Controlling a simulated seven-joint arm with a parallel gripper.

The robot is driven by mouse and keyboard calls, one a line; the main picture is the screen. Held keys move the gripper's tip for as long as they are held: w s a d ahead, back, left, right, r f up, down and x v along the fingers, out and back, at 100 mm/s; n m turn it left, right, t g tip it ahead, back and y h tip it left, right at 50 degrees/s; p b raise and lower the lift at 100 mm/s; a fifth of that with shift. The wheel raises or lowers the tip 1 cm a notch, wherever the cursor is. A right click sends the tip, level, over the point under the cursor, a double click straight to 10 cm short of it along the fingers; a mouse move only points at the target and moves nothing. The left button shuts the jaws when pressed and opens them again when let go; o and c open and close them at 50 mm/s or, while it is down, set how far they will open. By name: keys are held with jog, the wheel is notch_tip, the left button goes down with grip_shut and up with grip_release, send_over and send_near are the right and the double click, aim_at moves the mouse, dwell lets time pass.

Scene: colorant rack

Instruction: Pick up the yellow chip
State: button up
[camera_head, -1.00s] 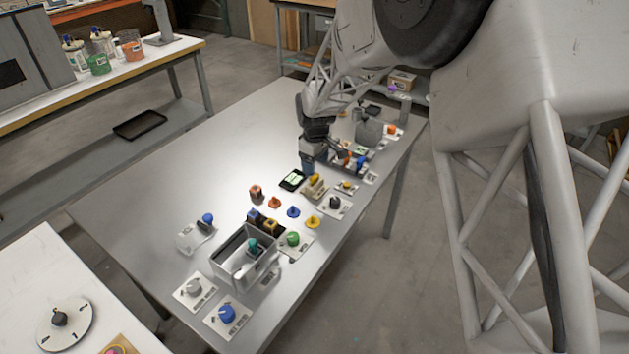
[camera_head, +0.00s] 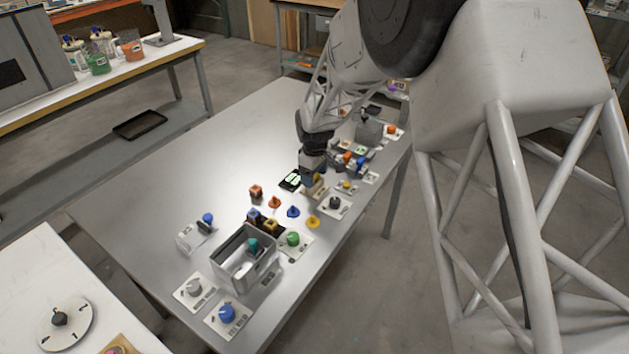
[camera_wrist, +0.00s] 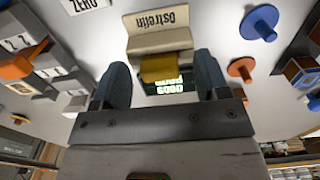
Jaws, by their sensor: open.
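A yellow piece (camera_wrist: 166,68) sits in a beige holder (camera_wrist: 160,30) lettered "Ostrefin" in the wrist view. My gripper (camera_wrist: 162,78) is open, with one dark finger on each side of the yellow piece; I cannot tell whether they touch it. In the head view the same yellow piece (camera_head: 317,177) is partly hidden by my gripper (camera_head: 310,180), which is low over the holder (camera_head: 316,191). A separate yellow disc with a knob (camera_head: 313,222) lies on the table nearer the camera.
A dark device with a lit green screen (camera_head: 291,180) lies left of the holder. Blue (camera_head: 293,212) and orange (camera_head: 274,202) knobbed discs lie nearby. A grey open bin (camera_head: 230,262) stands nearer the camera. The table's left part is clear.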

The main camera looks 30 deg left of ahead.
jog(key=c, duration=1.1)
jog(key=shift+o, duration=0.2)
jog(key=shift+r, duration=0.75)
notch_tip(320, 180, up, 2)
jog(key=shift+r, duration=0.1)
jog(key=s+d+r, duration=0.1)
jog(key=s+d, duration=1)
jog(key=shift+d+r, duration=0.15)
jog(key=shift+d, duration=0.1)
jog(key=shift+s, duration=0.1)
